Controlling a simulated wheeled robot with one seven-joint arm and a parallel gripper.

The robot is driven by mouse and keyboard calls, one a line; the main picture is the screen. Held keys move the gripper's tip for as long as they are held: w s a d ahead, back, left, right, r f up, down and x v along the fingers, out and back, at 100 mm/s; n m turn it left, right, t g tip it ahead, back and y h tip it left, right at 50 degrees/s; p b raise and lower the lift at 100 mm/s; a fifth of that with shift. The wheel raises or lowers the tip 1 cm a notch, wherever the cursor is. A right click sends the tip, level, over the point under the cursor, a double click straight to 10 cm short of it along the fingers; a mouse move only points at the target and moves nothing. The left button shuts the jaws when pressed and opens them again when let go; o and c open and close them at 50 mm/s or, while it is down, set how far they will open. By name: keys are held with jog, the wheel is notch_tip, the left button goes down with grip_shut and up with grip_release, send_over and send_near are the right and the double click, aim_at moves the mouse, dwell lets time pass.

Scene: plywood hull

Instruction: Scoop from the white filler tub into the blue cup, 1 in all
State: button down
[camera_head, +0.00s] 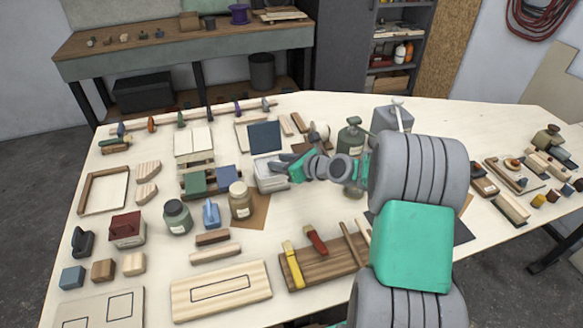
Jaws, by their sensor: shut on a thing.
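A whitish, box-like tub (272,184) with a pale label stands near the middle of the bench; I take it for the white filler tub. My gripper (280,166) is at the tub's top, fingers pointing left over its rim. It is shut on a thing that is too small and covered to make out. The tub's inside is mostly hidden by the gripper. A small blue vessel (211,214) with something upright at its top stands left of the tub, nearer the front; it may be the blue cup. Its inside cannot be seen.
A cream-lidded jar (241,201) stands between the blue vessel and the tub. A dark green jar (177,217) is left of the vessel. A wooden board (325,262) with yellow and red-handled tools lies in front. Green bottles (352,137) stand right of my gripper, close to my arm.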

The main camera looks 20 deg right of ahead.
notch_tip(320, 180, up, 8)
jog(key=p, duration=0.7)
jog(key=shift+f+p, duration=0.2)
jog(key=shift+p, duration=0.15)
jog(key=shift+f, duration=0.1)
